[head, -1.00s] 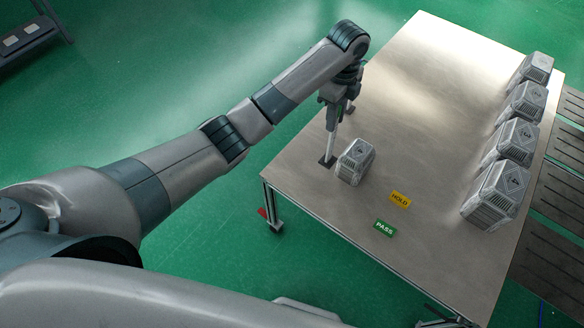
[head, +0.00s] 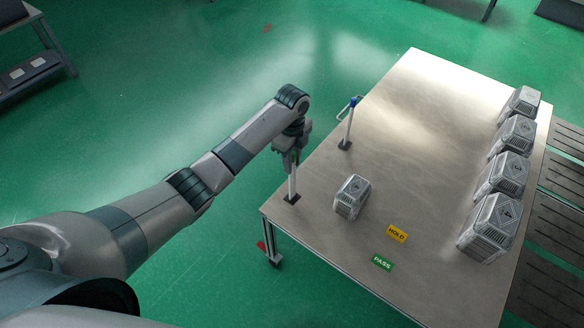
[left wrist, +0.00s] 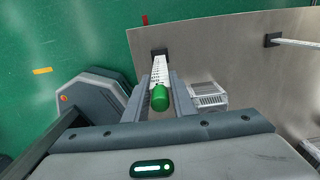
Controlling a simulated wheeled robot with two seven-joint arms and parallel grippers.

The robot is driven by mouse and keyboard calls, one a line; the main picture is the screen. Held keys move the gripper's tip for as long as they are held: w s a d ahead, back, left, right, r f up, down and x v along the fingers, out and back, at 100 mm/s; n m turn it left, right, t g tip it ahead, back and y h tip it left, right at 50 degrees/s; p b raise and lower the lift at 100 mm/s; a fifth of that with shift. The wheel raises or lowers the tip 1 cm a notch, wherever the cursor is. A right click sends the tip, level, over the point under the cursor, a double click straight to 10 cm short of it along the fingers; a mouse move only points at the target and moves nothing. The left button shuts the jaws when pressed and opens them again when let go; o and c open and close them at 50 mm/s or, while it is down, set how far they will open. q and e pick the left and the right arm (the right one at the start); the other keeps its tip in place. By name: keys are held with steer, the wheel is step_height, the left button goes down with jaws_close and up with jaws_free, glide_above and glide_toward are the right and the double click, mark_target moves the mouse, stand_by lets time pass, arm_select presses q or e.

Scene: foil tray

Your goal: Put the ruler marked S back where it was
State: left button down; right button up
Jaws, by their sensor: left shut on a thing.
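My left gripper (head: 291,163) is shut on an upright white ruler (head: 292,184) near the table's left edge. In the left wrist view the ruler (left wrist: 158,70) shows graduation marks and a green end (left wrist: 160,97) between the fingers. Its far end meets a black square foot (head: 291,198); I cannot tell whether this foot touches the table. Another ruler (head: 348,125) with a blue top stands farther back on its own black foot (head: 344,145). No letter S is readable on either. My right gripper is not in view.
A grey ribbed box (head: 352,197) stands just right of the held ruler. A yellow HOLD label (head: 396,233) and a green PASS label (head: 382,263) lie on the metal table (head: 400,150). Several similar boxes line the right side. The middle is clear.

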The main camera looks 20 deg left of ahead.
mark_target(292, 178)
arm_select(q)
steer(key=shift+f, duration=0.1)
step_height(292, 178, down, 4)
steer(key=shift+r+p, duration=0.15)
steer(key=shift+p, duration=0.4)
steer(key=c, duration=1.5)
jaws_free()
